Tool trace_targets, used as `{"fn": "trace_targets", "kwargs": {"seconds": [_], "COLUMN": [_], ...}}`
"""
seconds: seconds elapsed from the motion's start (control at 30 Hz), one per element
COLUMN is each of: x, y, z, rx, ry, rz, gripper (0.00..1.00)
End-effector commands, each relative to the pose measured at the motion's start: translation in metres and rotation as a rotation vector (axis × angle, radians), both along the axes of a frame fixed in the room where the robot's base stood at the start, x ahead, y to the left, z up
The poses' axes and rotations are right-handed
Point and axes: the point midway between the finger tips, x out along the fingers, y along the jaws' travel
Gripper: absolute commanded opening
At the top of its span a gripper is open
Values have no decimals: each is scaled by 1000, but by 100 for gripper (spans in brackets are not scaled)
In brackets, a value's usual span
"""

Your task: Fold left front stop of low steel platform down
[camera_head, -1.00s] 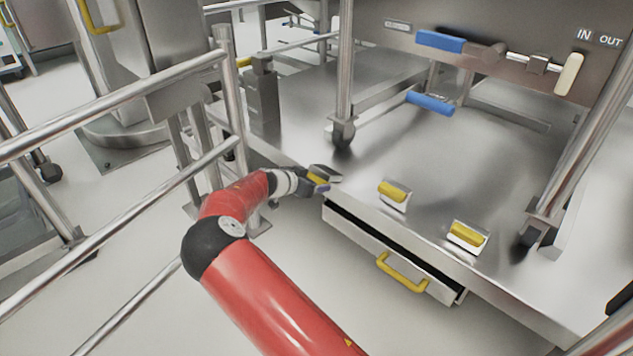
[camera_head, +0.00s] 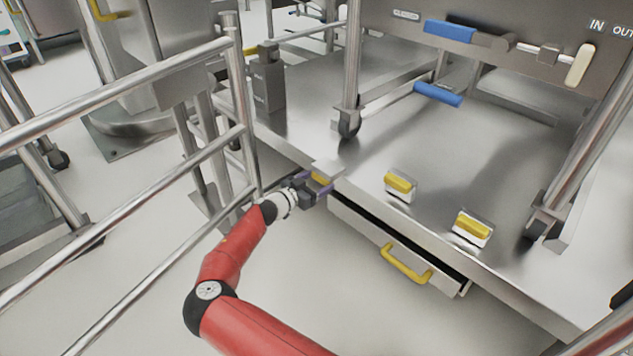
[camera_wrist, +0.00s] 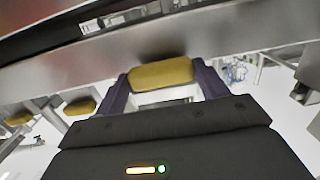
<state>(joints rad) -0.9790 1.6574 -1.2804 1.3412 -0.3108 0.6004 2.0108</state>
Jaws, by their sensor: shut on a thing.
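The low steel platform (camera_head: 450,140) is a wide, shiny plate. Its left front stop (camera_head: 328,167) is at the front edge, left of the two other stops, and its plate looks about level with the platform top. The stop's yellow grip (camera_head: 321,179) faces outward at the edge. My gripper (camera_head: 318,186) is shut on this grip from the front. In the wrist view the yellow grip (camera_wrist: 160,73) sits between the two purple fingers of my gripper (camera_wrist: 160,82). The fingers partly hide the stop in the head view.
Two more stops with yellow grips, a middle one (camera_head: 399,183) and a right one (camera_head: 472,227), stand raised on the platform. A partly open drawer (camera_head: 375,237) with a yellow handle (camera_head: 405,264) is below the edge. A steel railing (camera_head: 190,170) stands close left of my arm.

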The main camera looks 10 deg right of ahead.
Motion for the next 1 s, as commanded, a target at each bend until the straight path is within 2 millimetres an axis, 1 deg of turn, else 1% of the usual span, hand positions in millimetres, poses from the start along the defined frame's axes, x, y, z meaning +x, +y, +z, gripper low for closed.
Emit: {"fn": "trace_targets", "kwargs": {"seconds": [0.2, 0.23, 0.4, 0.63, 0.73, 0.83, 1.0], "x": [1, 1, 1, 0, -2, -9, -27], "y": [1, 1, 0, 0, 4, 15, 39], "z": [-2, -2, -2, -1, 0, 1, 3], "rx": [2, 3, 2, 2, 2, 2, 1], "ry": [2, 3, 2, 2, 2, 2, 3], "rz": [6, 6, 4, 2, 3, 4, 5], "gripper": [32, 74, 95, 95, 95, 95, 95]}}
